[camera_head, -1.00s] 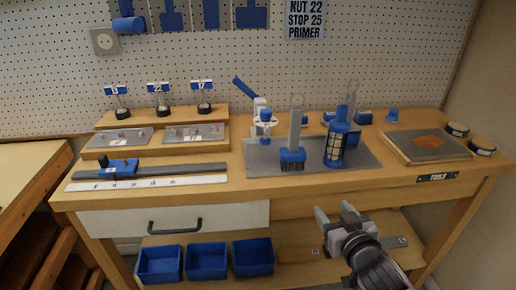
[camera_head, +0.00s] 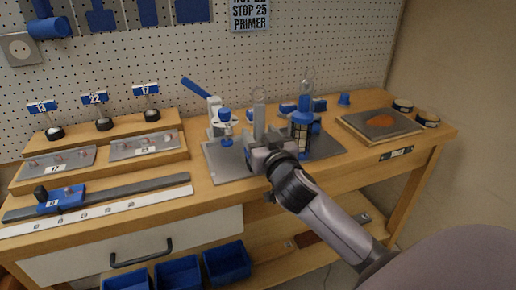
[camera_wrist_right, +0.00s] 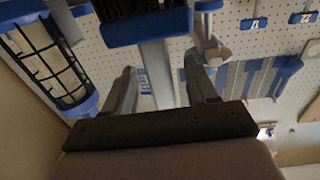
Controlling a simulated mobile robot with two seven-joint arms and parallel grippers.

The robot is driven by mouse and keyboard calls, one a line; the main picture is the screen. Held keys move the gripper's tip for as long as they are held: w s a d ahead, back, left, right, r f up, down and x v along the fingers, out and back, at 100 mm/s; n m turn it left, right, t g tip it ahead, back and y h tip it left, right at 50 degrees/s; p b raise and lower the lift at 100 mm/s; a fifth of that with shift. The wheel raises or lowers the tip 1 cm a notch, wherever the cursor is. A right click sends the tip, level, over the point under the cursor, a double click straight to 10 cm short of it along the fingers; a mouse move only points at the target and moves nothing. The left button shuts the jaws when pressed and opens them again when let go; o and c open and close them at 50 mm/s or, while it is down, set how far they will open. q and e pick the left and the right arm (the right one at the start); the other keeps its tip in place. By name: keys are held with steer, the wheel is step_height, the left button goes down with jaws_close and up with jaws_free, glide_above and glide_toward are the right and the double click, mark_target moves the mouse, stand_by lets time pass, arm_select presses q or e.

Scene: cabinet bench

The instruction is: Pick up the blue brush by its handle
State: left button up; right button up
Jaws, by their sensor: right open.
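My right gripper (camera_head: 266,136) is open, at the brush, with a finger on each side of the handle in the picture. I cannot tell whether the handle is fully between the fingers or just beyond them. My left gripper is not in view.
A blue caged lamp (camera_head: 302,130) stands close right of the brush; it also shows in the wrist view (camera_wrist_right: 45,55). A blue-handled clamp (camera_head: 216,115) stands close on the left. The grey mat (camera_head: 222,170) lies beneath. A board with an orange patch (camera_head: 380,124) is further right.

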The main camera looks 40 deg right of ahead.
steer(key=shift+x, duration=1.1)
steer(key=shift+w+d, duration=0.1)
steer(key=shift+w, duration=0.25)
jaws_close()
steer(key=shift+r, duration=0.1)
